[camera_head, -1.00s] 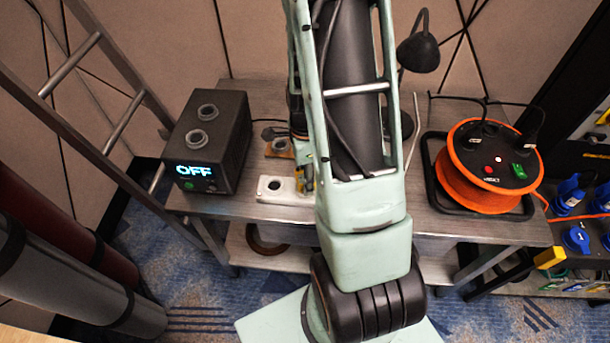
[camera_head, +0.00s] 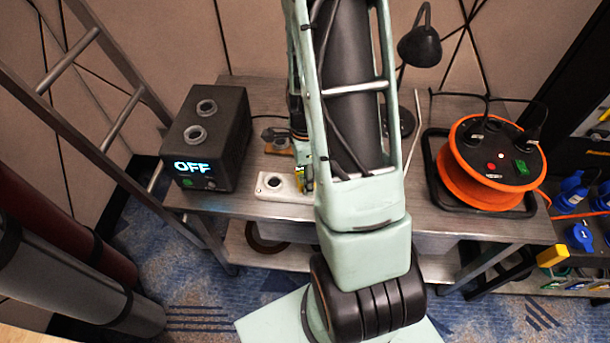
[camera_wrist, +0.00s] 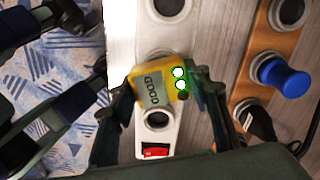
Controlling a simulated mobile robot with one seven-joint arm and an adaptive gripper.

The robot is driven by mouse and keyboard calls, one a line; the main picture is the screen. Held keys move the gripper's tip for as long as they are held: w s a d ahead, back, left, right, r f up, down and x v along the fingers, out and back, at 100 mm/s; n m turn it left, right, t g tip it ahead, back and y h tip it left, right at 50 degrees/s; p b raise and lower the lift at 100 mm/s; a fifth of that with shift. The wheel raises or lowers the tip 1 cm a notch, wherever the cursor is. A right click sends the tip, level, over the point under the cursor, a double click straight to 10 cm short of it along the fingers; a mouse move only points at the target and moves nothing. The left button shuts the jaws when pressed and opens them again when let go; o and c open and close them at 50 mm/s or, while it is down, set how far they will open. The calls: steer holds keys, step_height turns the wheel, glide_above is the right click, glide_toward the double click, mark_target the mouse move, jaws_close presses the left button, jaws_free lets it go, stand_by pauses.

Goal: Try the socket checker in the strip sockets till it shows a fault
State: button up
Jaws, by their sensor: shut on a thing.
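The socket checker (camera_wrist: 160,87) is a small yellow box with a display reading GOOD and two green lights lit. My gripper (camera_wrist: 157,80) is shut on it, one finger on each side. The checker sits over the white socket strip (camera_wrist: 124,35) and covers part of it; its plug side is hidden, so how deep it is seated cannot be told. Bare round sockets show on either side of it, and a red switch (camera_wrist: 155,151) is at one end. In the head view the strip (camera_head: 283,194) lies on the bench, its right part hidden behind my arm.
A wooden socket strip (camera_wrist: 262,62) lies beside the white one, with a blue plug (camera_wrist: 284,79) and a black plug (camera_wrist: 257,122) in it. A black box (camera_head: 208,138) reading OFF stands left on the bench (camera_head: 420,215). An orange cable reel (camera_head: 460,180) and a lamp (camera_head: 420,47) stand right.

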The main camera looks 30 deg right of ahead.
steer(key=o, duration=1.9)
steer(key=shift+r+p, duration=2.4)
steer(key=shift+r, duration=0.6)
steer(key=shift+w, duration=0.1)
